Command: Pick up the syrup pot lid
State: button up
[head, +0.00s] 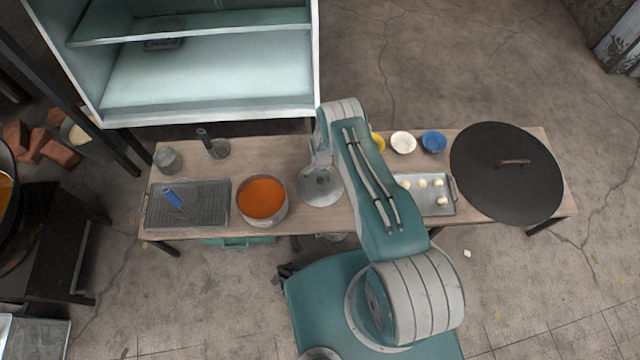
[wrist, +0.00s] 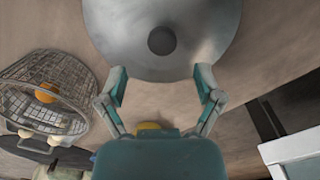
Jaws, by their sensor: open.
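The syrup pot lid is a round grey metal lid (head: 322,190) on the wooden table, just right of the syrup pot (head: 262,198), which holds orange liquid. My arm covers part of the lid in the head view. In the wrist view the lid (wrist: 205,35) fills the top middle, with a dark round knob (wrist: 161,40) at its centre. My gripper (wrist: 161,75) is open and empty, its two fingers spread at the lid's near edge in that view, with the knob beyond the fingertips. Whether a finger touches the lid cannot be told.
A tray with a blue-handled tool (head: 215,205) lies left of the pot. Small bowls (head: 403,142), a tray of pale balls (head: 435,205) and a big dark lid (head: 480,170) lie to the right. A shelf (head: 210,75) stands behind. A wire basket (wrist: 75,85) shows in the wrist view.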

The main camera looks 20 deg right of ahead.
aim_at(320, 180)
jog(key=shift+a+f, duration=0.15)
jog(key=shift+f, duration=1.2)
jog(key=shift+a+f, duration=0.1)
jog(key=shift+f, duration=1.25)
jog(key=shift+c, duration=0.4)
grip_shut()
